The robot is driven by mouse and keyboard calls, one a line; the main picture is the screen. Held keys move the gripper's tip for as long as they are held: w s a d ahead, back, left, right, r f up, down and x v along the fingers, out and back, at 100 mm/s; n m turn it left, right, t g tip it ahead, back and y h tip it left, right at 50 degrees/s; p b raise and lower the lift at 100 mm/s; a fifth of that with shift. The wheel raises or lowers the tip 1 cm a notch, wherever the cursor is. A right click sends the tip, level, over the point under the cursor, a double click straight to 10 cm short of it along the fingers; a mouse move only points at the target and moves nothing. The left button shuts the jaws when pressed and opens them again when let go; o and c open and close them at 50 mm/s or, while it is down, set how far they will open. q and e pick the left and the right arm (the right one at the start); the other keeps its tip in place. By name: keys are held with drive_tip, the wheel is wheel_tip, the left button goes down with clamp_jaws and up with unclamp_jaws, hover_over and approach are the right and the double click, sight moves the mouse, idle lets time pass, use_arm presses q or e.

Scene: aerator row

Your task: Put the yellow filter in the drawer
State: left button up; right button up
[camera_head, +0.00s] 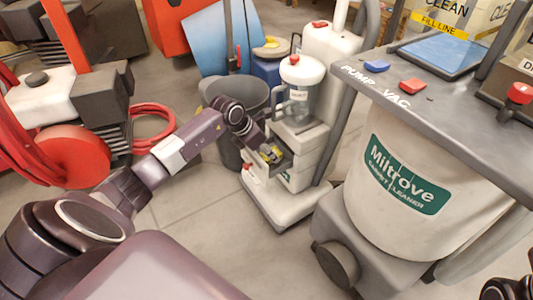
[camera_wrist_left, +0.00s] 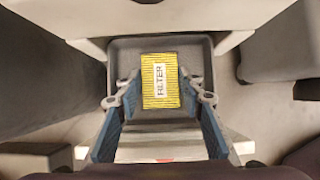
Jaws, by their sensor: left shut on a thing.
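The yellow filter (camera_wrist_left: 160,80), with striped faces and a white label reading FILTER, is between the fingertips of my left gripper (camera_wrist_left: 159,88), which is shut on it. In the left wrist view the grey open drawer (camera_wrist_left: 203,47) lies around and beneath the filter; whether the filter touches its floor I cannot tell. In the head view my left gripper (camera_head: 262,148) reaches from the left to the drawer (camera_head: 284,166) on the white upright machine, and the filter (camera_head: 272,154) shows as a small yellow patch. My right gripper's fingers do not show.
The white machine (camera_head: 302,137) stands on the tiled floor. A grey bin (camera_head: 228,100) is close behind my left forearm. The large Miltrove carpet cleaner (camera_head: 420,220) stands at the right. A red hose reel (camera_head: 75,160) is at the left. Floor in front is clear.

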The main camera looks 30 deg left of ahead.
use_arm(q)
drive_tip(key=shift+r, duration=0.15)
drive_tip(key=o, duration=1.1)
